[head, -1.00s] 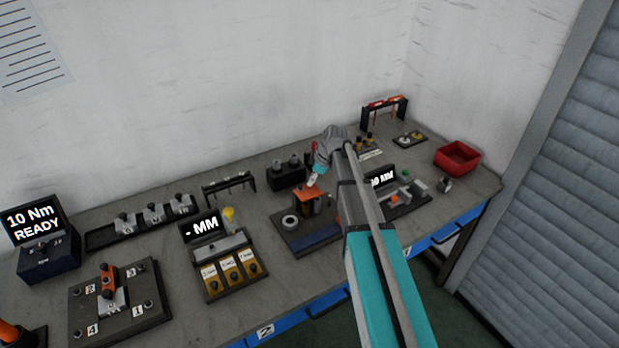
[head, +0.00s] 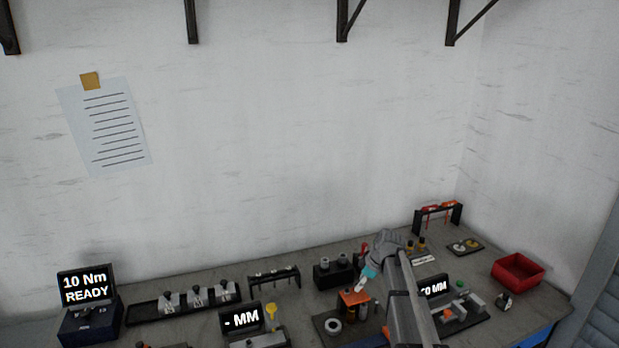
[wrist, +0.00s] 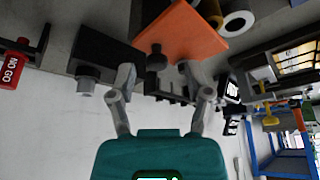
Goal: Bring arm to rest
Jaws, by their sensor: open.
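My gripper (wrist: 158,78) is open in the wrist view, with its two grey fingers spread and nothing held between them. Beyond the fingertips is an orange block (wrist: 175,38) with a dark knob below it in the picture. In the head view my arm reaches over the workbench from the lower right. Its teal gripper end (head: 369,274) is just above the orange-topped fixture (head: 352,297). The fingertips are too small there to make out clearly.
A red bin (head: 518,270) stands at the bench's right end. A display reading "10 Nm READY" (head: 86,287) is at the left, and a "- MM" gauge (head: 241,319) nearer the middle. A dark rack (head: 273,279) stands behind.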

